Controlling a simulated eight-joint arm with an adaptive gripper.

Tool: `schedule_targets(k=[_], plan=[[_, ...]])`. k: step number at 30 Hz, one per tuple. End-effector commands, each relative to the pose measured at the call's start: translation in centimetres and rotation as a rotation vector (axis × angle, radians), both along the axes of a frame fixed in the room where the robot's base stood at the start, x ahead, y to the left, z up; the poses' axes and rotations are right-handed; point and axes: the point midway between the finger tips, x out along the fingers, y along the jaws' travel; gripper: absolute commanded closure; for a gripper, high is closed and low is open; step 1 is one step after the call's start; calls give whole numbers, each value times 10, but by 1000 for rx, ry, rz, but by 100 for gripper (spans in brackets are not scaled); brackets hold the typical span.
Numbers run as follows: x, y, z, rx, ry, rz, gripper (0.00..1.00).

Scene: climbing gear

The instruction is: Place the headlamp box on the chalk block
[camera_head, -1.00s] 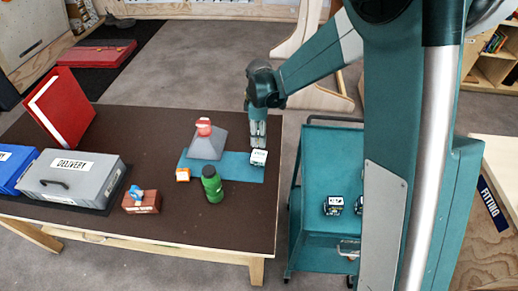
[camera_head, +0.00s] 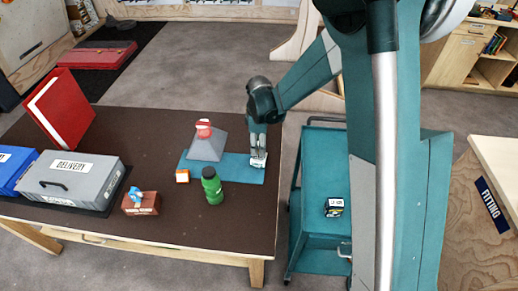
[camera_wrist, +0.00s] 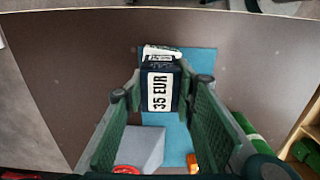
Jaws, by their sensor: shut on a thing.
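My gripper (camera_head: 258,150) points down at the right end of a blue-green mat (camera_head: 230,174) on the brown table. It is shut on a small dark box with a white "35 EUR" label (camera_wrist: 160,91), which I take for the headlamp box. It shows as a white patch below my fingers in the head view (camera_head: 258,162). A white printed part (camera_wrist: 162,52) shows at its far end; I cannot tell if it belongs to the box. Another small black-and-white box (camera_head: 334,207) is on the teal cart. I cannot tell which thing is the chalk block.
On the mat stands a grey tapered block (camera_head: 207,146) with a red-and-white thing on top. An orange box (camera_head: 182,176) and a green bottle (camera_head: 212,186) are near it. A grey delivery case (camera_head: 72,180) is at left. The cart (camera_head: 318,240) stands right of the table.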

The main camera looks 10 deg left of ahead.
Motion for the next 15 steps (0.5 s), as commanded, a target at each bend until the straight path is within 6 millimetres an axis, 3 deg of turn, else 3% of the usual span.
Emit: schedule_targets(k=[4, 15], plan=[[0, 0, -11, 0, 0, 0, 86], [0, 0, -13, 0, 0, 0, 86]])
